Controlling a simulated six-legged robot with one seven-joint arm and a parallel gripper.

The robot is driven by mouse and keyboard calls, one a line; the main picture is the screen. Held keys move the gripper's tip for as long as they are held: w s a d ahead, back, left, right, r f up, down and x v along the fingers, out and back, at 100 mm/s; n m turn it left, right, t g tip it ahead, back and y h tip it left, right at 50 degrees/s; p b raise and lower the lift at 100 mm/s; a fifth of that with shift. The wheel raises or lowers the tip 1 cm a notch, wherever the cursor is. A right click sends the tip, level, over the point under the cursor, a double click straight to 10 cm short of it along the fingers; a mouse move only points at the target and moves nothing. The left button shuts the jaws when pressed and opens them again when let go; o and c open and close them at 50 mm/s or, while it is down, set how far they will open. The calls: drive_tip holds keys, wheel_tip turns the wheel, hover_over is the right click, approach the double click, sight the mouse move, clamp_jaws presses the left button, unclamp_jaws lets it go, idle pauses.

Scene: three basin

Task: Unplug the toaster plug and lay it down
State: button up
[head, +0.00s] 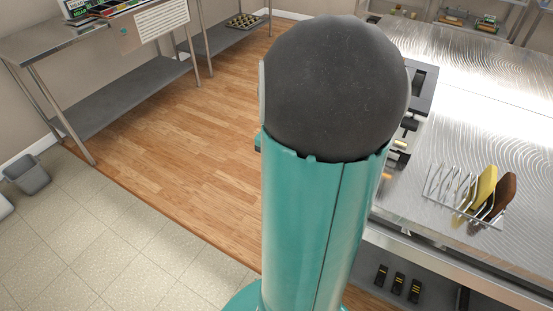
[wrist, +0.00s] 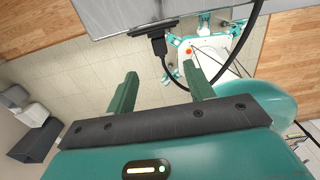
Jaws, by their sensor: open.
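In the wrist view a black plug (wrist: 158,46) sits against a dark flat piece (wrist: 150,28) at the edge of a metal surface. A black cable (wrist: 185,93) hangs from it and loops to the right. My gripper (wrist: 162,74) is open, its two green fingers apart and pointing toward the plug. Whether the plug is fully seated cannot be told. In the head view my arm hides the middle, and I cannot make out the plug, gripper or toaster there.
A steel table (head: 460,110) stands at the right with a wire rack (head: 440,185) holding a yellow board (head: 484,187) and a brown one (head: 503,195). Another steel table (head: 50,45) is at the left, near a grey bin (head: 27,175). The wooden floor between is clear.

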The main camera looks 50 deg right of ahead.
wheel_tip(320, 180, down, 12)
drive_tip(key=shift+w+f, duration=0.1)
drive_tip(key=shift+f, duration=0.15)
drive_tip(key=shift+a, duration=0.1)
clamp_jaws()
idle(0.4)
